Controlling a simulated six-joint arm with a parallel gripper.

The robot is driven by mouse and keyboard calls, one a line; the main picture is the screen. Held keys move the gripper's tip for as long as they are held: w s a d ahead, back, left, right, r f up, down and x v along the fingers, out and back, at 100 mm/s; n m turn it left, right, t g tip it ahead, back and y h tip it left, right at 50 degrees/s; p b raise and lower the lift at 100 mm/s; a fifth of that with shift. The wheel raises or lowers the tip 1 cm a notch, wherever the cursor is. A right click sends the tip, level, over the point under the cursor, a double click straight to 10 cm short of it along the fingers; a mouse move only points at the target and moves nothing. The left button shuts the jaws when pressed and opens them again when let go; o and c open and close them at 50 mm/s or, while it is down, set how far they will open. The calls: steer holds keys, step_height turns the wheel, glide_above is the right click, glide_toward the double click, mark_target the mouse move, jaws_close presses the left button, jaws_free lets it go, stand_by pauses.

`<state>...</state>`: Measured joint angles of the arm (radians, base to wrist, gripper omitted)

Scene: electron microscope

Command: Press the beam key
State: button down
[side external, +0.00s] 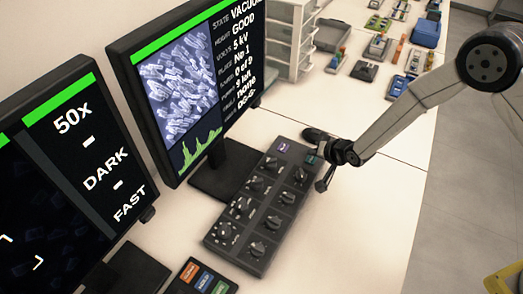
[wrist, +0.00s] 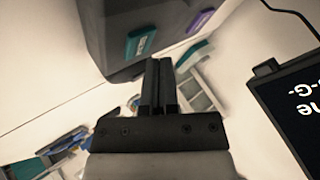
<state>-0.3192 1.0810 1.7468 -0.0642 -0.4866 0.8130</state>
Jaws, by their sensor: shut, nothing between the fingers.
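A dark control panel (side external: 262,207) with several knobs lies on the bench. Its far end carries a purple key (side external: 283,146) and a teal key (side external: 311,158). In the wrist view the teal key (wrist: 140,42) and the purple key (wrist: 200,20) show on the dark panel (wrist: 120,18). Their lettering is too small to read, so I cannot tell which is the beam key. My gripper (side external: 321,185) is shut and empty beside the panel's far right end, near the teal key. In the wrist view its fingertips (wrist: 158,64) appear just below the teal key; contact cannot be told.
A large monitor (side external: 195,80) stands left of the panel, and a second monitor (side external: 65,180) is nearer. A small keypad (side external: 203,278) with coloured keys lies at the front. White drawers (side external: 290,40) and several small items stand farther back. The bench right of the panel is clear.

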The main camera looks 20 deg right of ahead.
mark_target(313, 161)
steer(key=shift+f, duration=0.15)
steer(key=shift+f, duration=0.25)
steer(key=shift+f, duration=0.45)
stand_by(0.9)
steer(key=shift+r, duration=0.1)
stand_by(0.3)
steer(key=shift+r, duration=0.75)
steer(key=shift+r, duration=0.15)
steer(key=shift+r, duration=2.35)
